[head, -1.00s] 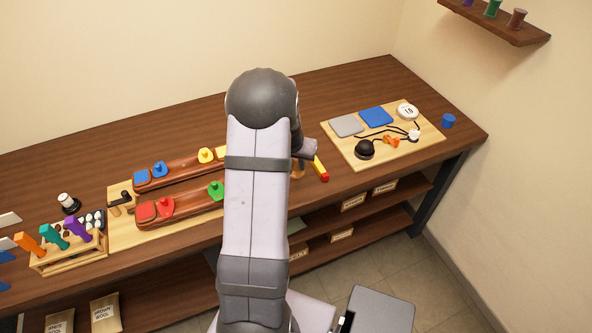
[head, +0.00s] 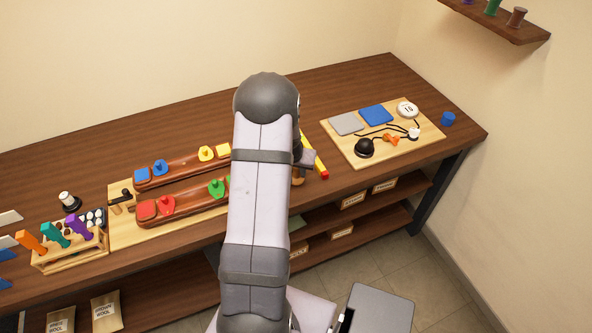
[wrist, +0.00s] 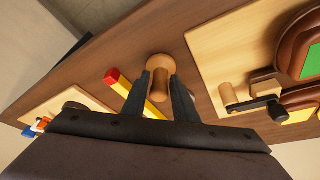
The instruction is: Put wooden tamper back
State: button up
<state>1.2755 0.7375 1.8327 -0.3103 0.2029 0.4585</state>
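The wooden tamper (wrist: 159,63) is a turned, light-brown piece with a rounded end. In the wrist view it is between the two fingers of my gripper (wrist: 159,80). The fingers stand apart on either side of it, and I see no clear contact. In the head view my gripper (head: 304,160) is at the front part of the bench, right of the boards with the brown saddles. The tamper (head: 298,178) shows there only in part, beside my arm.
A yellow bar with a red end (head: 315,157) lies close by on the bench (head: 85,155). A handled tool (wrist: 250,103) is on the light board (wrist: 215,50). A tray (head: 347,151) with pads and a black knob is at right. A tool rack (head: 68,258) stands at left.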

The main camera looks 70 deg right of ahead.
jog(key=shift+o, duration=0.9)
jog(key=shift+r, duration=0.1)
jog(key=shift+r, duration=0.15)
jog(key=b+v, duration=0.2)
jog(key=v, duration=1)
jog(key=w+a+n+t+y, duration=0.1)
jog(key=w+a+n, duration=0.3)
jog(key=w+a, duration=0.45)
jog(key=w+a+n+y, duration=0.1)
jog(key=w+a+n, duration=0.35)
jog(key=a, duration=0.75)
jog(key=s+a+f+n+y, duration=0.1)
jog(key=a+n, duration=0.3)
jog(key=a, duration=0.8)
jog(key=s+a+f+n+g+y, duration=0.1)
jog(key=s+a+n, duration=0.2)
jog(key=a, duration=0.9)
jog(key=shift+a+n+g, duration=0.2)
jog(key=shift+n+g, duration=0.1)
jog(key=shift+n, duration=0.25)
